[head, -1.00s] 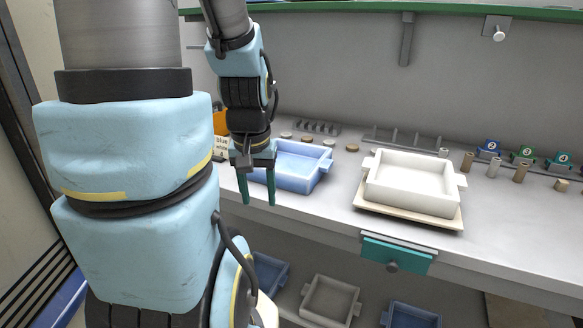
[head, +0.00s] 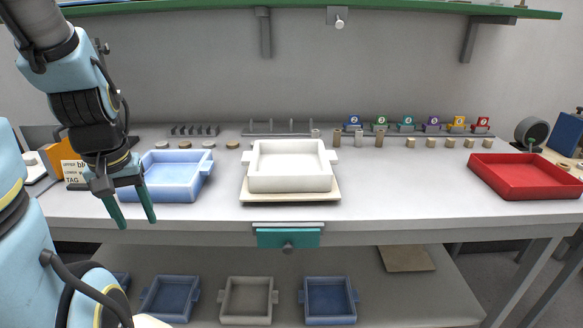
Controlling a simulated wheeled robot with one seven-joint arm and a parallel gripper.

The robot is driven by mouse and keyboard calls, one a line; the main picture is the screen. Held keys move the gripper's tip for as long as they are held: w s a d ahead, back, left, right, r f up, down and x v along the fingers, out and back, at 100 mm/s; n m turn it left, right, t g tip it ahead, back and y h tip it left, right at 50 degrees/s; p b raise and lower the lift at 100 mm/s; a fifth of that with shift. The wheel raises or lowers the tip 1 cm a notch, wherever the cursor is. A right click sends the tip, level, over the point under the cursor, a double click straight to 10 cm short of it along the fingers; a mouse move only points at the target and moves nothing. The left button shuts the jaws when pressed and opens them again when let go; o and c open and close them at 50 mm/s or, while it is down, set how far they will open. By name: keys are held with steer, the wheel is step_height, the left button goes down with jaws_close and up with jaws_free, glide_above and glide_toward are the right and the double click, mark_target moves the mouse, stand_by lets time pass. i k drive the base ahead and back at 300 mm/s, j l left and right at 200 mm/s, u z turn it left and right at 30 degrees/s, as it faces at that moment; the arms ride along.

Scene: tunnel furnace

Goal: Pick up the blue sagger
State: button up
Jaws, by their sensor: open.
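A light blue sagger (head: 172,170), an open rectangular tray with side lugs, sits upright on the workbench at the left. My gripper (head: 137,222) points down, open and empty, with its two teal fingers apart. In the picture it overlaps the sagger's front left part, hiding its left end. The fingers appear in front of the sagger, near the bench's front edge. I cannot tell whether they touch anything. Two darker blue trays (head: 170,298) (head: 330,299) stand on the lower shelf, and part of another shows at the far left.
A white sagger (head: 290,167) stands on a cream slab (head: 258,197) mid-bench, right of the blue one. A red tray (head: 525,180) is at the right. Small cylinders and numbered tags line the back. A teal drawer (head: 270,238) hangs under the front edge. A grey tray (head: 248,299) is below.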

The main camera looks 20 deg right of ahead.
mark_target(170, 176)
steer(key=i+j, duration=0.2)
steer(key=j, duration=0.2)
steer(key=i+j, duration=0.2)
steer(key=j, duration=0.15)
steer(key=i+j, duration=0.15)
steer(key=j, duration=0.25)
